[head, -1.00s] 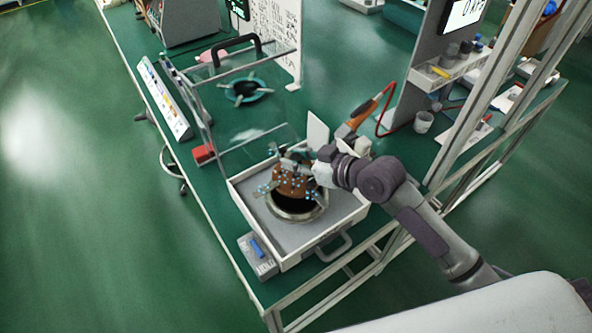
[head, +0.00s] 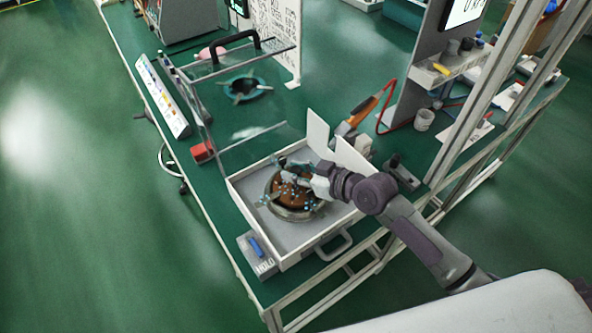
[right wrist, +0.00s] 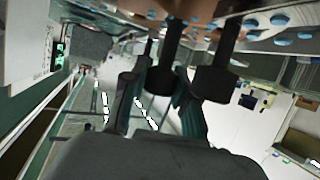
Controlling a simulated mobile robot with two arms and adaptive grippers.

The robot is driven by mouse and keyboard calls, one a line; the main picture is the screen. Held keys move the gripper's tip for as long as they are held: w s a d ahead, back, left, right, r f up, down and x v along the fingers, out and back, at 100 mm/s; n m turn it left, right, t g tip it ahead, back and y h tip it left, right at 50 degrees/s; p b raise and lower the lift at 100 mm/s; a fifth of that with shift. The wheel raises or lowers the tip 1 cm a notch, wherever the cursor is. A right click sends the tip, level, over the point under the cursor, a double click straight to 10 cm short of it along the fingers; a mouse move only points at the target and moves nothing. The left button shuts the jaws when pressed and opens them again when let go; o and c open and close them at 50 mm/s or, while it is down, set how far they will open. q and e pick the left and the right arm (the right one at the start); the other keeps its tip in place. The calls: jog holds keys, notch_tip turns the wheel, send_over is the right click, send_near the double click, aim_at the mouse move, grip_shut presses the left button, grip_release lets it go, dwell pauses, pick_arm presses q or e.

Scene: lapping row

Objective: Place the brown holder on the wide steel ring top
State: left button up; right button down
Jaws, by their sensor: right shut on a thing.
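The brown holder (head: 288,192), round and dotted with pale blue studs, sits over the mouth of the wide steel ring (head: 296,215) in the head view. It covers most of the dark opening; whether it rests fully on the rim I cannot tell. My right gripper (head: 303,178) is shut on the holder from the upper right. In the right wrist view its dark fingers (right wrist: 190,70) reach up to the brown holder (right wrist: 185,8) and blue studs at the top edge. My left gripper is not in view.
The ring stands in a white-walled tray (head: 236,196) with a grey floor. A grey box with a blue part (head: 257,252) stands at its front left. A clear guard with a black handle (head: 225,48) stands behind. An orange tool (head: 358,114) lies behind right.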

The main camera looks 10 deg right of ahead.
jog(key=shift+f, duration=0.15)
jog(key=c, duration=0.9)
grip_release()
jog(key=shift+r+p, duration=0.5)
jog(key=shift+r, duration=0.1)
jog(key=shift+b+v, duration=0.9)
jog(key=shift+v, duration=5.1)
